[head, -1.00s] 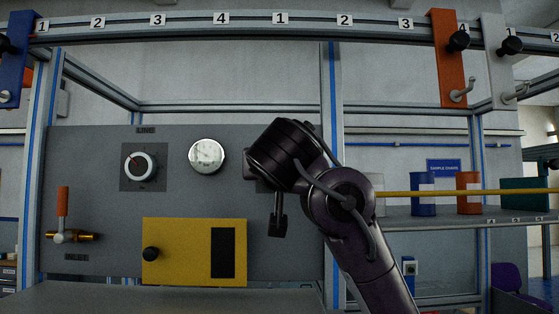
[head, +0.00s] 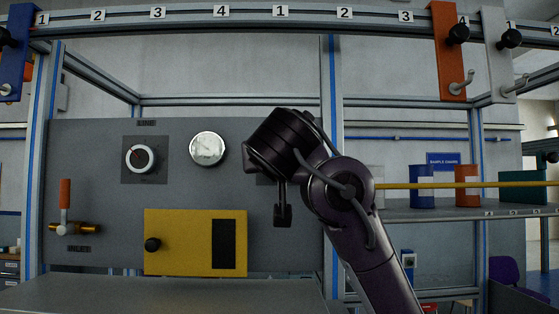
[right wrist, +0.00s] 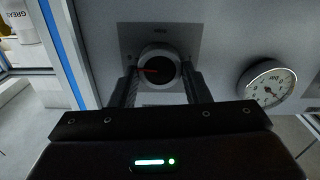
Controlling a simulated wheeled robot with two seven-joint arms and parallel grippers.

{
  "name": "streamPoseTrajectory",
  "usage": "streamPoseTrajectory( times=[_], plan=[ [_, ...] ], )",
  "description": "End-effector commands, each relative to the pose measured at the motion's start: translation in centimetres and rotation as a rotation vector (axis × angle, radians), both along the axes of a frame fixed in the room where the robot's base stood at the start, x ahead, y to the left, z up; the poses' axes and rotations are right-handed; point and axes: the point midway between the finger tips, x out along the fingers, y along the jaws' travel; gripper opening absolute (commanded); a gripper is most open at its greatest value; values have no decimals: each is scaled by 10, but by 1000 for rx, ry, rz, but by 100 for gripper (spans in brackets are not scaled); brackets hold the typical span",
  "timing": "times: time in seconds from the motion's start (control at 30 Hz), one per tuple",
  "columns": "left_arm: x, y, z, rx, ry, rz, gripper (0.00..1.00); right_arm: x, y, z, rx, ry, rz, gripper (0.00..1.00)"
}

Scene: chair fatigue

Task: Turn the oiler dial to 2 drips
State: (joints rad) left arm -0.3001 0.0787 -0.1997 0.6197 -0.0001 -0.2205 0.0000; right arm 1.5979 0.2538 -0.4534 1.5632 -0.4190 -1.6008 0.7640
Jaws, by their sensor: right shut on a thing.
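In the right wrist view, a round dial (right wrist: 159,68) with a pale ring, a dark face and a red pointer sits on a dark square plate. The pointer points toward picture left. My right gripper (right wrist: 160,80) has one finger on each side of this dial and is shut on it. The plate's lettering is too small to read. In the head view, my right arm and wrist hide this dial; only a bit of its plate shows. My left gripper is not in view.
The grey panel (head: 95,165) also carries a LINE dial (head: 139,159), a round gauge (head: 208,149), a yellow box (head: 180,262) and an orange-handled valve (head: 65,195). A framed post (head: 333,80) stands right of the panel. An orange hook plate (head: 447,50) hangs at upper right.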

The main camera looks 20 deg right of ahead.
Motion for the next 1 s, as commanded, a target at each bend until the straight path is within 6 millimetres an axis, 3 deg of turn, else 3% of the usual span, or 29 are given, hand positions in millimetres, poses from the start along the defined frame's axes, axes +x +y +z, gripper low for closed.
streamPoseTrajectory(
  times=[1.0],
  plan=[
    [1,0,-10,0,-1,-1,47,1,3,-1,-879,252,1,20]
  ],
)
